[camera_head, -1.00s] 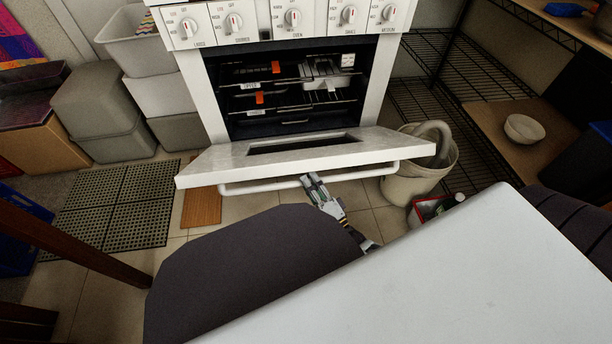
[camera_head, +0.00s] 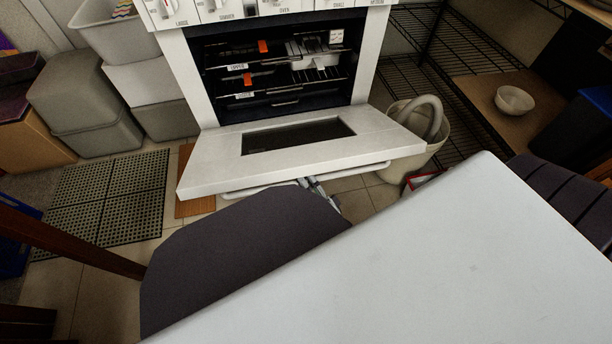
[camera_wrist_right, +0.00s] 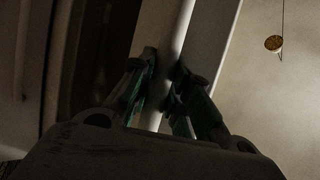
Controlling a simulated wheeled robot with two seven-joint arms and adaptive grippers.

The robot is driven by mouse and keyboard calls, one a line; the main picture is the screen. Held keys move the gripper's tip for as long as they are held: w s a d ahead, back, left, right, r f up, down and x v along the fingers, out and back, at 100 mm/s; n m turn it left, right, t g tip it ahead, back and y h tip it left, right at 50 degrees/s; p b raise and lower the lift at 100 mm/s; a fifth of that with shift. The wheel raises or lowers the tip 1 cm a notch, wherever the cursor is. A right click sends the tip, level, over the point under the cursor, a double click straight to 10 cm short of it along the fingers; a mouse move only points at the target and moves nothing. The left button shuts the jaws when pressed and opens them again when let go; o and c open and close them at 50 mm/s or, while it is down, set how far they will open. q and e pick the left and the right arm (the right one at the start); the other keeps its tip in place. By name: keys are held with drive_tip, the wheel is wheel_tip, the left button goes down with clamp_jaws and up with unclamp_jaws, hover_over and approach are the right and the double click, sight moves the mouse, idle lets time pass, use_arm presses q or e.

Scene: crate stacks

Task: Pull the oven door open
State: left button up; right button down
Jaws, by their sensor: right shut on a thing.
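The white oven door (camera_head: 385,148) is tilted far down and outward, with its dark window facing up and the oven cavity (camera_head: 275,70) open behind it. Its white handle bar (camera_head: 372,167) runs along the door's lower outer edge. My right gripper (camera_head: 310,183) is at the middle of the handle, partly hidden by the door edge and my dark body part. In the right wrist view, the gripper (camera_wrist_right: 163,85) has its two fingers shut around the white handle bar (camera_wrist_right: 178,35). My left gripper is not in view.
Racks with orange tags sit inside the oven. A beige bin (camera_head: 418,150) stands close to the door's right end. Grey storage bins (camera_head: 85,105) stand at the left, near a perforated floor mat (camera_head: 105,200). Wire shelving (camera_head: 440,80) is at the right.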

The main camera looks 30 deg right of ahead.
wheel_tip(320, 180, down, 8)
drive_tip(key=n+t+y, duration=0.1)
drive_tip(key=n+t, duration=0.1)
drive_tip(key=shift+s+y+b, duration=0.3)
drive_tip(key=shift+s+y, duration=0.1)
idle(1.0)
drive_tip(key=c, duration=1.3)
unclamp_jaws()
drive_tip(key=shift+a+f, duration=0.1)
drive_tip(key=shift+f, duration=0.05)
drive_tip(key=shift+s, duration=0.2)
drive_tip(key=shift+a+r, duration=0.1)
drive_tip(key=shift+r, duration=4.9)
drive_tip(key=shift+f, duration=0.15)
